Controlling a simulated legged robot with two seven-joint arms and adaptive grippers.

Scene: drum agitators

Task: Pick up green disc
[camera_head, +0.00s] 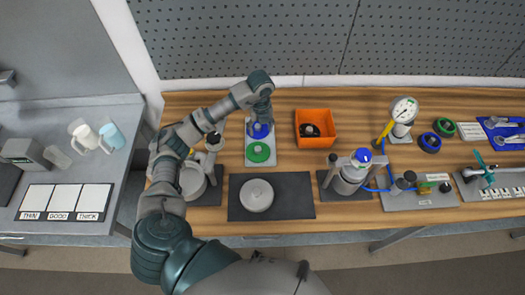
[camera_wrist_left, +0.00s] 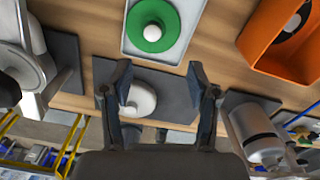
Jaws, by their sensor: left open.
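The green disc (camera_head: 252,154) with a white central knob lies on the front part of a white tray (camera_head: 248,134). A blue disc (camera_head: 257,131) sits behind it on the same tray, partly covered by my left gripper. My left gripper (camera_head: 262,114) is over the back part of the tray, pointing down, and looks empty. In the left wrist view the green disc (camera_wrist_left: 135,32) shows at the top, beyond the fingertips. There the left gripper (camera_wrist_left: 160,80) is spread open with nothing between its fingers. My right gripper is in neither view.
An orange bin (camera_head: 328,118) holding a dark part stands right of the tray. A dark mat (camera_head: 295,198) with a round grey lid (camera_head: 257,195) lies in front. A metal canister (camera_head: 350,175) stands right of the mat. A perforated back wall (camera_head: 270,40) rises behind the table.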

